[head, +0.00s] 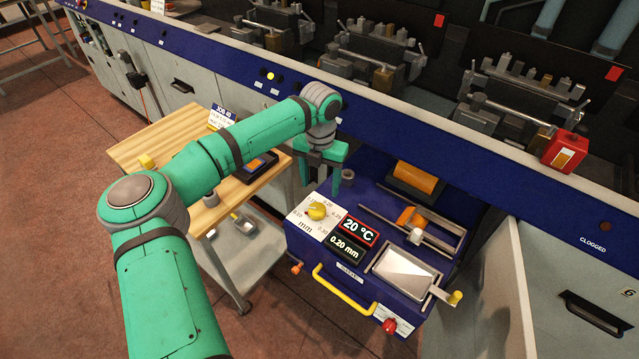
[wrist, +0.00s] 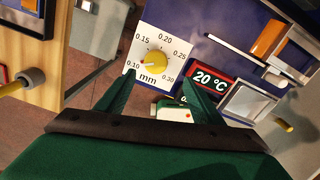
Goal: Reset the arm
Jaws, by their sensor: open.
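My gripper (head: 324,166) hangs at the end of my green arm, above the back left corner of the blue machine (head: 290,228). In the wrist view its two green fingers (wrist: 158,98) are spread apart, with no object clearly held between them. Beyond the fingers is a white dial plate with a yellow knob (wrist: 155,62), which also shows in the head view (head: 318,211). A "20 °C" display (wrist: 213,79) is to the right of the dial. The fingertips are partly hidden in the head view.
A wooden-topped cart (head: 140,140) stands left of the machine, carrying a dark device (head: 256,166) and a sign (head: 222,117). A long blue-edged bench (head: 420,135) runs behind, with a red box (head: 565,151) on it. An open cabinet door (head: 508,290) is at right.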

